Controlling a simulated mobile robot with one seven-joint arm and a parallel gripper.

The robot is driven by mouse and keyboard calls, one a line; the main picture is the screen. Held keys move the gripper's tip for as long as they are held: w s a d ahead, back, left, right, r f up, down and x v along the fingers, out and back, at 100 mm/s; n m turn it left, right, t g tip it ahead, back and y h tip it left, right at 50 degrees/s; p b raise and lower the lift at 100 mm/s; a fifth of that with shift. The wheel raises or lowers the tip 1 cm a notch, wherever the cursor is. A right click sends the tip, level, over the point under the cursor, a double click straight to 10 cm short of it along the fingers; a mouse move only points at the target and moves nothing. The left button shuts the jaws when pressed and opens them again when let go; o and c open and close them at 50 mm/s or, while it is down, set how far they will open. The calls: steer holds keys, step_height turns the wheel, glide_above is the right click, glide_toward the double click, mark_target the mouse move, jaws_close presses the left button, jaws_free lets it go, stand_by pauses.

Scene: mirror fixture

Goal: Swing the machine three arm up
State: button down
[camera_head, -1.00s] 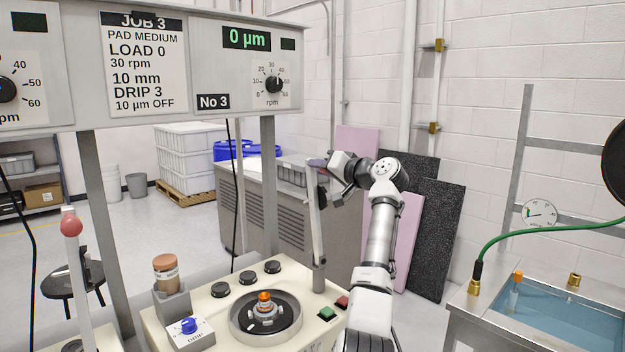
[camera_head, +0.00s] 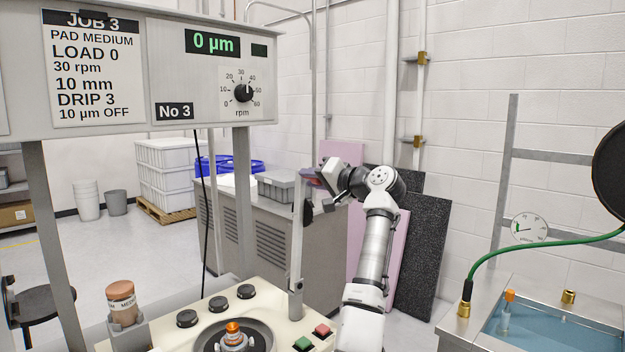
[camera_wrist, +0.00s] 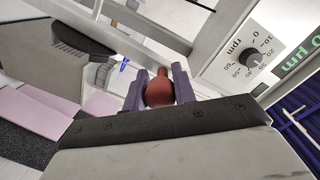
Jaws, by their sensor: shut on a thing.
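Machine three's arm (camera_head: 297,245) is a pale metal bar standing nearly upright from the back right of the cream machine top (camera_head: 270,308). A dark round piece (camera_head: 308,211) is on its side near the upper end. My gripper (camera_head: 311,177) is at the top of the bar. In the wrist view a red ball knob (camera_wrist: 158,91) sits between the purple fingers of my gripper (camera_wrist: 159,88), which are shut on it. In the head view the knob is mostly hidden by the fingers. The No 3 panel (camera_head: 175,111) reads 0 µm.
A round turntable (camera_head: 262,332) with an orange-topped fixture is on the machine top, near black knobs and green and red buttons (camera_head: 321,331). A water tank (camera_head: 560,335) is at right. Pink and black slabs (camera_head: 424,240) lean behind my arm.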

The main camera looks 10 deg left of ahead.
steer(key=shift+d, duration=0.1)
steer(key=c, duration=1.1)
jaws_free()
steer(key=shift+w+f, duration=0.1)
steer(key=shift+w, duration=0.05)
steer(key=shift+c, duration=0.2)
steer(key=b+v, duration=0.5)
steer(key=v, duration=0.9)
